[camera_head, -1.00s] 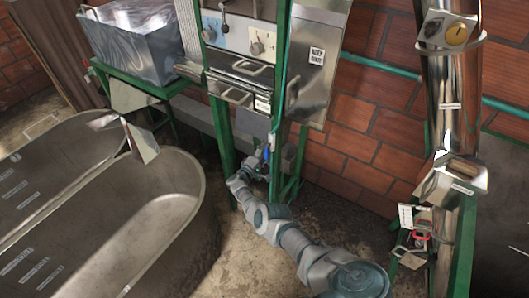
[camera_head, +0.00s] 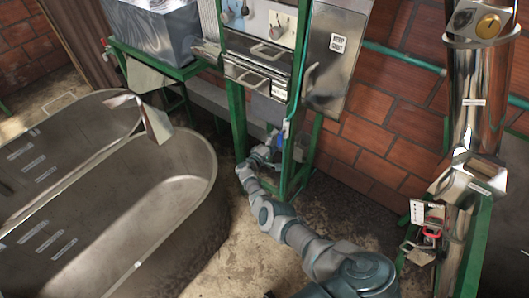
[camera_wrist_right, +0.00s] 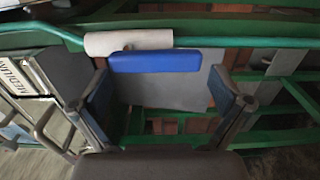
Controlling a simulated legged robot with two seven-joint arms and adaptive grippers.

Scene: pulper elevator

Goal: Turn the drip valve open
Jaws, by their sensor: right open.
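The drip valve appears as a blue handle (camera_wrist_right: 155,60) beside a pale fitting (camera_wrist_right: 128,42) on a green pipe in the right wrist view. In the head view a small blue part (camera_head: 286,128) shows beside the machine's green post. My right gripper (camera_wrist_right: 165,92) is open, with one finger on each side of the handle's span. The handle lies ahead of the fingers, and I see no grip on it. In the head view my right gripper (camera_head: 268,150) is low by the green frame, its fingers hard to make out. My left gripper is not in view.
Green frame posts (camera_head: 238,125) stand close around my right gripper. A metal cabinet (camera_head: 337,55) hangs above on the brick wall. A large metal trough (camera_head: 215,185) stands at left, and a shiny metal column (camera_head: 470,110) at right. The floor between is mostly clear.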

